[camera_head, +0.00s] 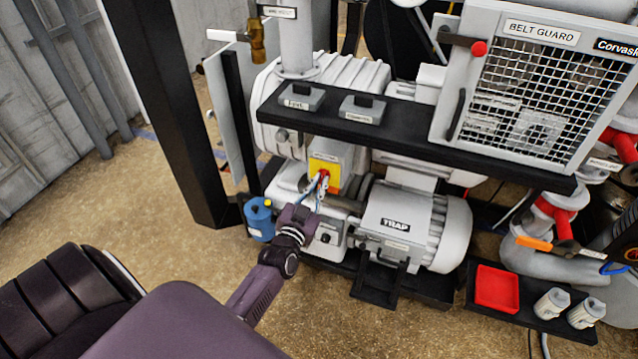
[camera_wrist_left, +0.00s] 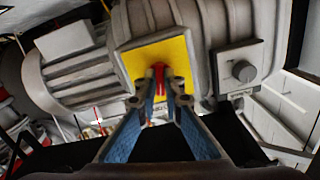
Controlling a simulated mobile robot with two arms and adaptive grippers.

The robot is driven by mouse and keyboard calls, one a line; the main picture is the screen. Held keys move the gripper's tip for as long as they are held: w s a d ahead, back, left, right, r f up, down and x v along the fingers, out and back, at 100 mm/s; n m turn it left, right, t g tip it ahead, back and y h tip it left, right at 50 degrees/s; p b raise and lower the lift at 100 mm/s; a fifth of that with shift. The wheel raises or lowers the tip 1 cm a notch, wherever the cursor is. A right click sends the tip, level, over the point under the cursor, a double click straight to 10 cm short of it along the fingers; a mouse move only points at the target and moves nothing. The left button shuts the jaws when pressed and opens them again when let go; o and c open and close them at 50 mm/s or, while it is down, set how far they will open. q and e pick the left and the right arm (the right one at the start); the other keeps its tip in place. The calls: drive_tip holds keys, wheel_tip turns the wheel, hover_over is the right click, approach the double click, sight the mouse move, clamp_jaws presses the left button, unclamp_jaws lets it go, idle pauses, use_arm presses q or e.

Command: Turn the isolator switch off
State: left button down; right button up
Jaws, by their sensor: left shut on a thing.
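The isolator switch is a yellow plate (camera_head: 317,171) with a red handle (camera_head: 324,182) on a grey box at the front of the pump machine. My left gripper (camera_head: 322,181) reaches up to it from below and is shut on the red handle. In the left wrist view, the yellow plate (camera_wrist_left: 186,56) lies straight ahead. The red handle (camera_wrist_left: 160,80) stands between the two fingertips (camera_wrist_left: 161,98). The fingers cover part of the handle, and I cannot read its setting. My right gripper is not in view.
A grey box with a round knob (camera_wrist_left: 243,71) sits beside the plate. A blue container (camera_head: 259,218) stands left of the gripper. A black shelf (camera_head: 400,138) overhangs above. A red tray (camera_head: 497,289) lies lower right; the left floor is open.

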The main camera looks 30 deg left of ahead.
use_arm(q)
drive_tip(key=n, duration=0.4)
drive_tip(key=shift+n, duration=0.3)
drive_tip(key=shift+d+n, duration=0.1)
drive_tip(key=shift+n, duration=1.8)
drive_tip(key=c, duration=2.1)
unclamp_jaws()
drive_tip(key=v, duration=1.2)
drive_tip(key=shift+f, duration=0.1)
